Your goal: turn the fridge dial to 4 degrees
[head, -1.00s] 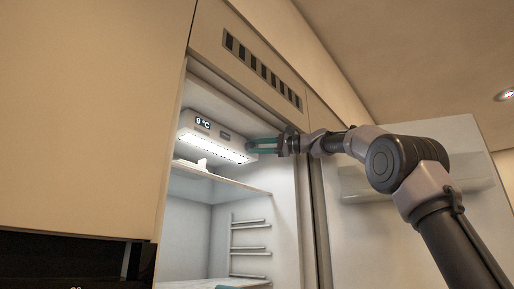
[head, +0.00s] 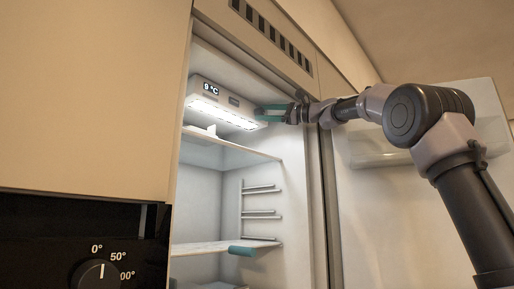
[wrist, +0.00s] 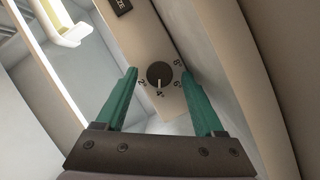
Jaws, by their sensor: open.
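The fridge dial (wrist: 159,75) is a dark round knob on the beige face of the lamp housing, in the wrist view. A pale line on it points down in the picture, toward a label that looks like 4. Other small degree labels ring it. My gripper (wrist: 159,72) is open, with one teal finger on each side of the dial and gaps showing; I cannot tell how deep they reach. In the head view my gripper (head: 273,112) is at the housing's right end, and the dial is not discernible. The display (head: 211,88) reads 9 °C.
The fridge door (head: 400,200) stands open on the right, behind my arm. A lit lamp strip (head: 222,114) runs under the housing. Shelves (head: 225,247) and side rails lie below. A black panel with a knob (head: 96,274) is at lower left.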

